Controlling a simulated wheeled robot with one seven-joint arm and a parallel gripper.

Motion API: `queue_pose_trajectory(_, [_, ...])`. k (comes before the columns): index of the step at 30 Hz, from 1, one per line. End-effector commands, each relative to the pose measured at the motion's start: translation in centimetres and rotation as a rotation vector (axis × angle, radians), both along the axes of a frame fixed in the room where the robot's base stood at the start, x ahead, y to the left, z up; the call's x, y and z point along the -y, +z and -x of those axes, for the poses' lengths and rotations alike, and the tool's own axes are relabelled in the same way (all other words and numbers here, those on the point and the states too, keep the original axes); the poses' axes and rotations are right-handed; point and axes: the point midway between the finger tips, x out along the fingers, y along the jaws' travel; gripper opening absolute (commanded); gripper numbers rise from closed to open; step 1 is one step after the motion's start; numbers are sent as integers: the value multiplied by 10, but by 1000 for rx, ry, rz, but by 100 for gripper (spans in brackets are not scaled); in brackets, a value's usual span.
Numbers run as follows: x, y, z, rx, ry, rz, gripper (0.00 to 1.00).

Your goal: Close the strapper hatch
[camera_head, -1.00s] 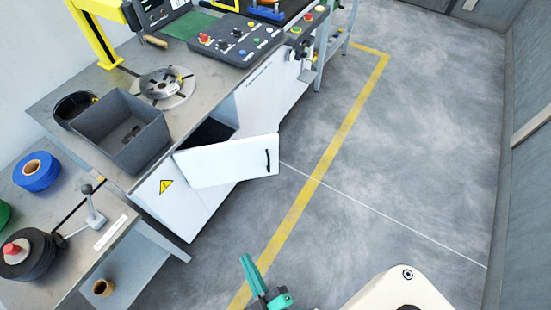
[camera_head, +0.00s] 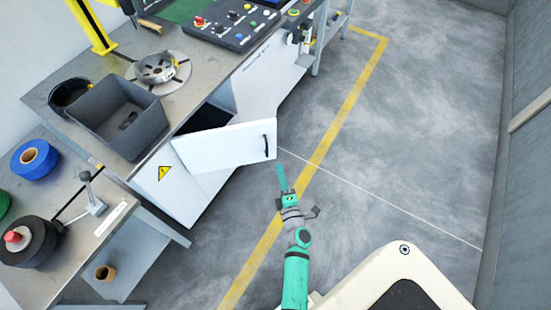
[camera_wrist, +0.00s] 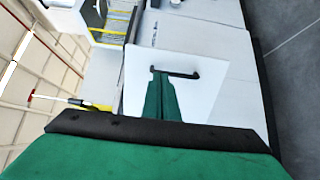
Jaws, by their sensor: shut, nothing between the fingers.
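The strapper hatch (camera_head: 220,147) is a white door with a dark bar handle (camera_head: 266,146). It stands open, swung out from the white cabinet front, with a dark opening (camera_head: 208,118) behind it. In the wrist view the hatch (camera_wrist: 200,92) faces me, with its handle (camera_wrist: 182,73) just beyond the fingertips. My gripper (camera_head: 280,168), with green fingers, is just right of and below the handle in the head view. Its fingers (camera_wrist: 161,78) are shut and empty. Whether they touch the hatch I cannot tell.
The cabinet carries a grey bin (camera_head: 118,118), a round chuck (camera_head: 158,68) and a control panel (camera_head: 235,24). A side table at the left holds a blue roll (camera_head: 36,160) and a black spool (camera_head: 28,242). The floor (camera_head: 400,120) to the right is clear.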

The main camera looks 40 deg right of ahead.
Motion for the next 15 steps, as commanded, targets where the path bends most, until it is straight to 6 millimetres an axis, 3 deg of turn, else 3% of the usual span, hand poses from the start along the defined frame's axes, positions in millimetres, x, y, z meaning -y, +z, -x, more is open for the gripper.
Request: queue_pose_trajectory(15, [32, 2, -85, 3, 7, -2, 0])
